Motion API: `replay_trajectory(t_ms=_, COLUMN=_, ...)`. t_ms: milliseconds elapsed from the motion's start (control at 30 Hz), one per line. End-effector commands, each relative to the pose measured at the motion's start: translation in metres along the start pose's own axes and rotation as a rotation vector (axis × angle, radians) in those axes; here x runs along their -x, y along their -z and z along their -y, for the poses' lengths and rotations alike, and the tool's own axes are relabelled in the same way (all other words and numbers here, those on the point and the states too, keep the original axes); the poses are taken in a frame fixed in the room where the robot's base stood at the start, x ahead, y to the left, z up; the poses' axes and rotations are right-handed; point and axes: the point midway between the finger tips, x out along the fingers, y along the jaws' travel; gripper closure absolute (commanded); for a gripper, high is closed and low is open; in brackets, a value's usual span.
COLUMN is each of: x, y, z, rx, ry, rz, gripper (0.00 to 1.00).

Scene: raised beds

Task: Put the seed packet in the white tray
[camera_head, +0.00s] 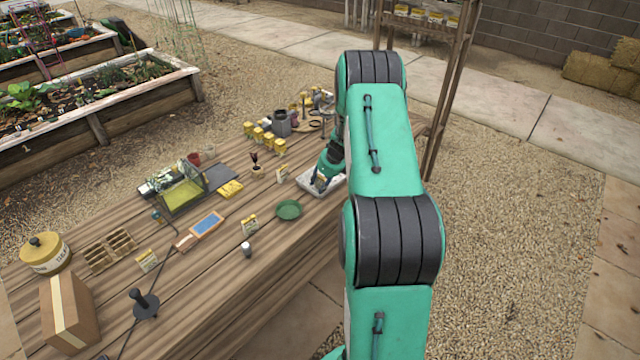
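The white tray (305,183) sits near the table's far right edge, partly hidden by my arm. My gripper (320,182) points down at the tray, over or inside it. A small packet-like thing with some yellow (322,180) shows at the gripper's fingers. I cannot tell whether the fingers are closed on it or it rests in the tray. Similar white and yellow seed packets stand elsewhere on the table: one (281,173) just left of the tray, one (249,224) near the middle, and one (147,261) at the left.
A green dish (289,210) lies in front of the tray. A blue-faced board (206,224), a small white-topped jar (246,249) and a wooden divided tray (111,250) lie nearer. Yellow boxes (263,136) and a grey pot (282,123) stand behind. The near right tabletop is mostly clear.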

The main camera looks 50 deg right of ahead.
Motion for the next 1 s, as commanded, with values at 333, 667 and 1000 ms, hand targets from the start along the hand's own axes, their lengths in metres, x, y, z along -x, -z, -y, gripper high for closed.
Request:
replay_trajectory(t_ms=333, x=0.001, y=0.000, z=0.000, rx=0.001, ry=0.000, rz=0.000, gripper=0.60)
replay_trajectory(t_ms=667, x=0.025, y=-0.002, z=0.001, rx=0.001, ry=0.002, rz=0.001, gripper=0.60)
replay_trajectory(t_ms=1000, x=0.081, y=-0.002, z=0.001, rx=0.000, ry=0.002, rz=0.001, gripper=0.60)
